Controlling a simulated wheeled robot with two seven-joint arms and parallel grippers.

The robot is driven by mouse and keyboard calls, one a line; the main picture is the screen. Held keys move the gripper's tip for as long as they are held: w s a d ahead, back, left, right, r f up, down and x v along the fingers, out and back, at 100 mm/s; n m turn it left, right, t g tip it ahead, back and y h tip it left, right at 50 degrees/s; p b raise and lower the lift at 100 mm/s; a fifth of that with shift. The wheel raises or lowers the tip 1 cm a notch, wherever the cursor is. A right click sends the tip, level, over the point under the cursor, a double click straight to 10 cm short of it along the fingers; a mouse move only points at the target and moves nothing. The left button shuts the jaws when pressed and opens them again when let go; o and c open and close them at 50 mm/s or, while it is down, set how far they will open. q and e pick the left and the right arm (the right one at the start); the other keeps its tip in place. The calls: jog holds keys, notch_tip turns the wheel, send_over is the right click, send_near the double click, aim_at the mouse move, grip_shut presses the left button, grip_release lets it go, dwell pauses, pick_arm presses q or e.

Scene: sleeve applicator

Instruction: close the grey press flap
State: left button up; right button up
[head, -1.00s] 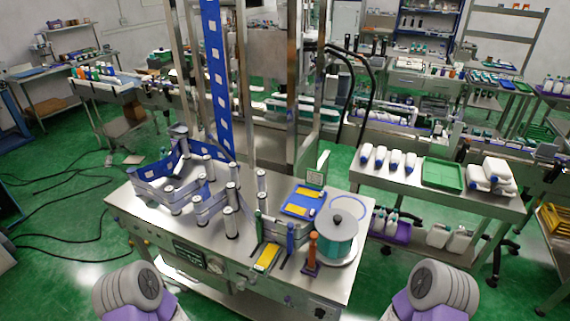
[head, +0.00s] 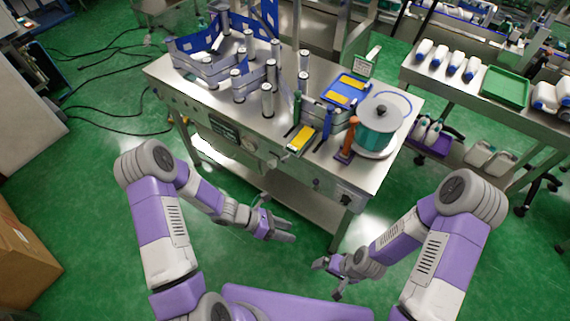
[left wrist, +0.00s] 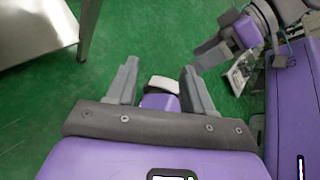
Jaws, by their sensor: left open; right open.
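The steel sleeve applicator table (head: 215,105) stands ahead of me in the head view. A blue plate with yellow pads (head: 347,90), an orange handle (head: 349,135) and a teal spool (head: 376,132) are at its right end. I cannot single out the grey press flap with certainty among the small parts there. My left gripper (head: 288,229) is open and empty, in front of the table and below its top. Its spread fingers (left wrist: 160,75) show in the left wrist view with nothing between them. My right gripper (head: 328,279) is open and empty, lower and to the right.
Several rollers with blue film (head: 201,58) fill the left of the tabletop. A side table with white bottles and a green tray (head: 506,86) stands at right. A cardboard box (head: 28,255) is at lower left. Green floor lies clear between me and the table.

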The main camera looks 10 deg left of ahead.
pick_arm(q)
jog(key=w+a+r+n+t+h+b, duration=0.1)
jog(key=w+a+r+n+t+h, duration=0.15)
jog(key=w+n+t, duration=0.6)
jog(key=n+t+y+b, duration=0.2)
jog(key=n+t, duration=0.2)
jog(key=n, duration=0.1)
send_near(285, 160)
jog(key=w+d, duration=0.2)
jog(key=w, duration=0.1)
jog(key=x, duration=0.4)
jog(key=f+x, duration=0.1)
jog(key=x, duration=0.1)
jog(key=shift+w+d+f+b, duration=0.1)
jog(key=shift+w+b, duration=0.05)
jog(key=shift+b, duration=0.2)
jog(key=shift+w+d, duration=0.2)
jog(key=shift+m, duration=0.25)
grip_shut()
